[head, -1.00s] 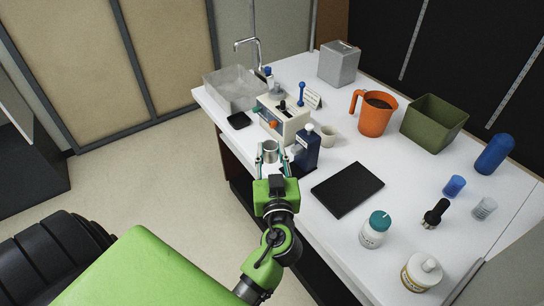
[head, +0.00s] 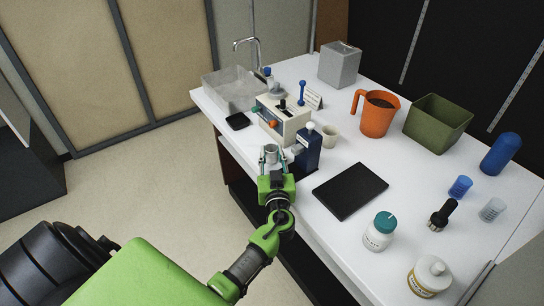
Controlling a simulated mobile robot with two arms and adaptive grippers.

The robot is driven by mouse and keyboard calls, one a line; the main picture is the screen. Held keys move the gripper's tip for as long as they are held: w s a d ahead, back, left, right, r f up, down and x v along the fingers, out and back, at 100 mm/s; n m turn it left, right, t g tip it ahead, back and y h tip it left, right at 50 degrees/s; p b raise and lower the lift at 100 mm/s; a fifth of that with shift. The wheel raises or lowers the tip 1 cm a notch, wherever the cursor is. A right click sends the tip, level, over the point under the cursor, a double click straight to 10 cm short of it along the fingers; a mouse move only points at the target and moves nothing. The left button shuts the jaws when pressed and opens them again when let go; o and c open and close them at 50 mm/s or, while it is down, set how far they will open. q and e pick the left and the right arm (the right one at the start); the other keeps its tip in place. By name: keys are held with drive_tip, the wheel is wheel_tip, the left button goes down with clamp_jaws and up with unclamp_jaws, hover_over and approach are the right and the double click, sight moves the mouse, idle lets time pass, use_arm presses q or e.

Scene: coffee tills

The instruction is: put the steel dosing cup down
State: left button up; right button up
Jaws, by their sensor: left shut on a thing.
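The steel dosing cup (head: 271,152) is a small grey metal cup, upright, at the left front edge of the white counter. My left gripper (head: 271,160) is shut on it, with the fingers on either side of the cup. Whether the cup's base touches the counter cannot be told, as the gripper hides it. My right gripper is not in view.
A black flat pad (head: 350,190) lies to the right. An orange jug (head: 375,118) and green bin (head: 438,122) stand further back.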

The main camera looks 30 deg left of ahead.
use_arm(q)
drive_tip(key=shift+f+b, duration=0.2)
drive_tip(key=shift+b, duration=0.15)
drive_tip(key=o, duration=1.2)
drive_tip(key=shift+r, duration=0.1)
drive_tip(key=shift+r+p, duration=0.2)
drive_tip(key=shift+p, duration=0.2)
drive_tip(key=shift+b+v, duration=1.6)
drive_tip(key=shift+v, duration=4.45)
drive_tip(key=shift+f, duration=0.1)
